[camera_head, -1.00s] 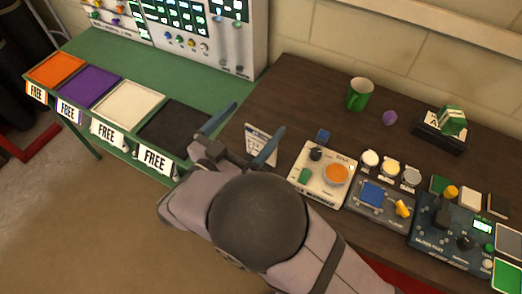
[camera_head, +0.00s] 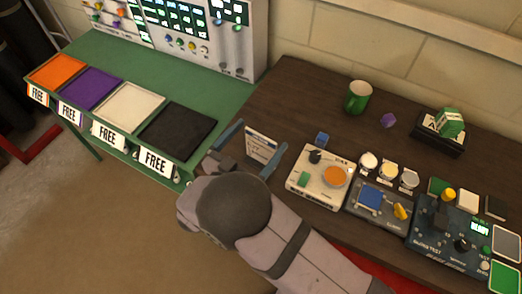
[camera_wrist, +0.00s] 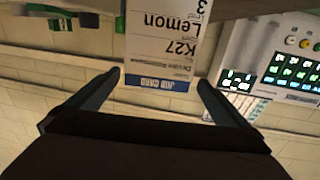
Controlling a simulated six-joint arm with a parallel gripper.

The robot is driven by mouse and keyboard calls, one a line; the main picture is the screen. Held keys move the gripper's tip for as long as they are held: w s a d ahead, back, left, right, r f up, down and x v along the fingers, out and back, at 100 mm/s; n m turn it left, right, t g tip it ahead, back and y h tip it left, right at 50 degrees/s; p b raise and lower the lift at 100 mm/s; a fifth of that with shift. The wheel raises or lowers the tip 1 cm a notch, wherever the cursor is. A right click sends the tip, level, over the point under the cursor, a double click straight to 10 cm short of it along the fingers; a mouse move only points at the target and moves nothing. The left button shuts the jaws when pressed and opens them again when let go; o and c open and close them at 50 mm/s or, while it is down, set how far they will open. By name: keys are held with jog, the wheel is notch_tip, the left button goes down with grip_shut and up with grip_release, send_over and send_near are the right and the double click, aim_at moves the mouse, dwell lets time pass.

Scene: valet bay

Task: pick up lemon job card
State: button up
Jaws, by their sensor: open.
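The lemon job card (camera_head: 262,145) is a white card with printed text, standing upright at the left end of the dark table. In the wrist view the card (camera_wrist: 160,42) appears upside down and reads "Lemon" and "K27", with a blue band along one edge. My gripper (camera_head: 250,150) is open, with one blue finger on each side of the card. In the wrist view my gripper's fingers (camera_wrist: 155,88) stand apart, with the card's blue-banded edge between their tips. I see a gap on both sides. The card's lower part is out of the wrist view.
A cream device (camera_head: 318,178) with an orange disc stands just right of the card, near the right finger. A small blue cube (camera_head: 322,139) lies behind it. Black tray (camera_head: 178,131) is to the left. A green mug (camera_head: 358,98) stands further back.

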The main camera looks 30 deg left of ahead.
jog(key=shift+w+d+p, duration=0.1)
jog(key=shift+w+p, duration=0.3)
jog(key=shift+w+d+f+p, duration=0.1)
jog(key=shift+w+p, duration=0.3)
jog(key=shift+w, duration=0.3)
jog(key=shift+w+d+f+p, duration=0.15)
jog(key=shift+w+p, duration=0.3)
jog(key=shift+w, duration=0.3)
jog(key=shift+w+d+f+p, duration=0.1)
jog(key=shift+w+p, duration=0.3)
jog(key=shift+w, duration=0.3)
jog(key=c, duration=1.5)
jog(key=shift+r, duration=0.2)
